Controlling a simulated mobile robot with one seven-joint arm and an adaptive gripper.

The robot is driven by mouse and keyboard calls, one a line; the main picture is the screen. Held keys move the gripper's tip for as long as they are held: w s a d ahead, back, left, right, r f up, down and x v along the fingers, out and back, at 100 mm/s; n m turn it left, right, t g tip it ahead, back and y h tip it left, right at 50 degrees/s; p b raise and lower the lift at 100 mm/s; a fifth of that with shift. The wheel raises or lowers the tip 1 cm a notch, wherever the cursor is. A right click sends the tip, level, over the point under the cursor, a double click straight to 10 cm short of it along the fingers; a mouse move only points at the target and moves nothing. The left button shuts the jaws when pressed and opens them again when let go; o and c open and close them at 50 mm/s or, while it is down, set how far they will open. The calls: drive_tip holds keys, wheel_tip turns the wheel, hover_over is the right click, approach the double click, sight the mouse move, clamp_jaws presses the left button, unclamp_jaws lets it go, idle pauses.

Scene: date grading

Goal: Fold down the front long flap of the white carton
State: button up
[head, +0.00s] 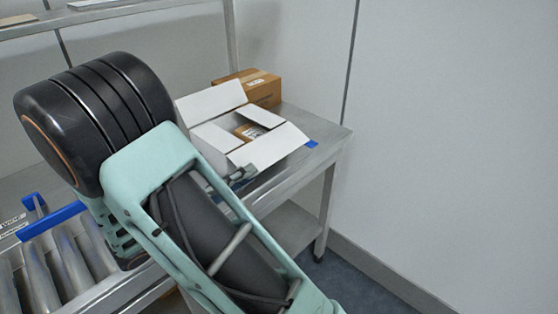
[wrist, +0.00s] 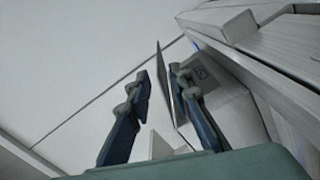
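The white carton (head: 229,153) stands open on a steel table, beyond my arm in the head view. One long flap (head: 212,101) stands up at its far left. The front long flap (head: 269,146) is open and slants outward toward the near right. Two short flaps (head: 215,137) lie inward, with a brown labelled item (head: 249,131) showing between them. My gripper (head: 242,174) is partly hidden just below the front flap. In the wrist view my gripper's fingers (wrist: 159,72) are apart. A thin panel edge (wrist: 166,82) lies between them, close to the right finger; contact is unclear.
A brown box (head: 262,91) stands behind the carton. A blue mark (head: 311,144) is on the steel table (head: 333,131) at right. A roller conveyor (head: 68,270) with a blue guide (head: 50,221) is at lower left. A plain wall closes the right side.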

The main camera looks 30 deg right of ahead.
sight(277, 156)
drive_tip(key=shift+w+d, duration=0.15)
drive_tip(key=shift+d, duration=0.45)
drive_tip(key=x, duration=0.9)
drive_tip(key=shift+w+d+b, duration=0.2)
drive_tip(key=shift+d+b, duration=0.1)
drive_tip(key=shift+c, duration=0.7)
clamp_jaws()
